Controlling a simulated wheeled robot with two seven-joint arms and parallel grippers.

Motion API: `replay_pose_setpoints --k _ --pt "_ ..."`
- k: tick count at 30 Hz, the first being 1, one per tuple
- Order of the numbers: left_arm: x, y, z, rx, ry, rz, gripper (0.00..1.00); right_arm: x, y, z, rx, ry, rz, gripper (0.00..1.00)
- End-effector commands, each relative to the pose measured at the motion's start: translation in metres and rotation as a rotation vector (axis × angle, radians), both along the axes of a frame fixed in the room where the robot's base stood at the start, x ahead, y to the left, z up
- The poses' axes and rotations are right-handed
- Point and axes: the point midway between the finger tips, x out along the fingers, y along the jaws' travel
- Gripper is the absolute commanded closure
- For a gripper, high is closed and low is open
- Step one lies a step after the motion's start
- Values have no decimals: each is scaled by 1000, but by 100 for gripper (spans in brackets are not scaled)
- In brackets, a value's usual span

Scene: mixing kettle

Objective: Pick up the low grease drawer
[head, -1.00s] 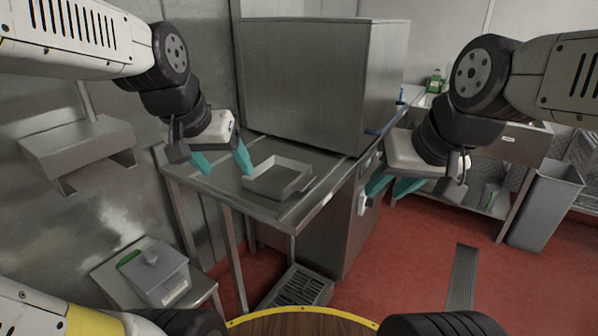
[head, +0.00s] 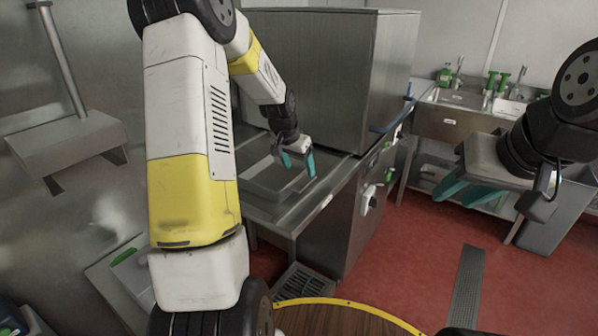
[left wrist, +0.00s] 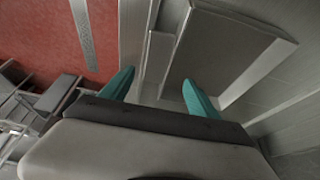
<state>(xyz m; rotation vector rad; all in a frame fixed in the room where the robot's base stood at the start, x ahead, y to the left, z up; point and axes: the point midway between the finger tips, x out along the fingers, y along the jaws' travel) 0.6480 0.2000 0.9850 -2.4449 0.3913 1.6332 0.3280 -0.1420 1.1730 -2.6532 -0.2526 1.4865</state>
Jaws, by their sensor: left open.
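The low grease drawer, a shallow grey metal tray with low walls (head: 268,182), lies on the steel counter (head: 258,216) in front of a large steel box. My left gripper (head: 299,170) is open at the tray's right side, its teal fingers pointing down. In the left wrist view, the tray (left wrist: 225,50) fills the upper right, and one finger overlaps it. The other finger of the left gripper (left wrist: 158,76) is outside its wall. I cannot tell whether they touch it. My right gripper (head: 450,198) is open and empty at the right, away from the tray.
The large steel box (head: 320,80) stands behind the tray. Blue and white handles and knobs (head: 370,198) show along the machine's right side. A sink counter (head: 465,120) with green bottles is at the back right. Red floor (head: 415,240) lies open at the right.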

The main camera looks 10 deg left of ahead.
Motion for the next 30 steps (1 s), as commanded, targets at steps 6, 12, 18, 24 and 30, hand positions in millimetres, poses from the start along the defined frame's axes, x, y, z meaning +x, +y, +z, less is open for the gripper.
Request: replay_pose_setpoints --k 6,12,18,24,30 --pt "4 -7 -29 0 4 -3 30 0 0 0 0 0 0 64" --pt "12 -10 -52 -1 0 1 30 0 0 0 0 0 0 64" --pt "14 -10 -55 -1 -1 1 30 0 0 0 0 0 0 64" --pt "14 -10 -55 -1 -1 1 52 0 0 0 0 0 0 64" --pt "14 -10 -55 -1 -1 1 91 0 0 0 0 0 0 64"
